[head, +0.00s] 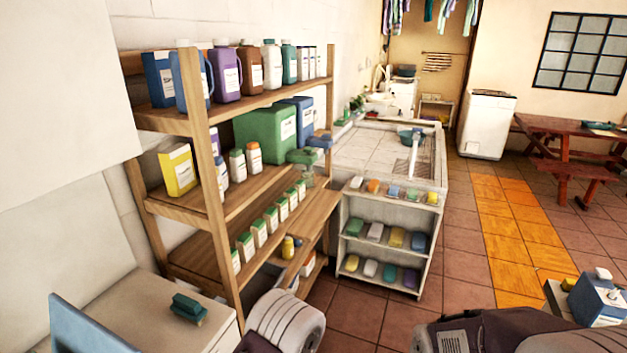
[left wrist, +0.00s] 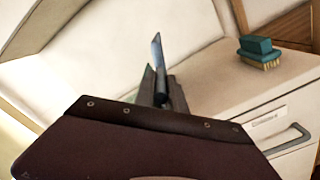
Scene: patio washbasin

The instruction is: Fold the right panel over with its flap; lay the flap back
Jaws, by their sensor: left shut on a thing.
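A thin blue panel (head: 92,328) stands tilted at the lower left of the head view, cut off by the bottom edge. In the left wrist view a narrow blue strip (left wrist: 157,52), seen nearly edge-on, rises from between the dark fingers of my left gripper (left wrist: 160,88). The gripper is shut on it; it looks like the same panel. My own dark wrist housing hides what lies below the fingers. I cannot tell the right panel, its flap or any fold line apart. My right gripper is out of view.
A teal brush (head: 188,308) lies on a white drawer cabinet (head: 150,305), beside the blue panel; it also shows in the left wrist view (left wrist: 258,52). A wooden shelf (head: 205,200) with bottles stands behind. A blue container (head: 598,303) is at lower right.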

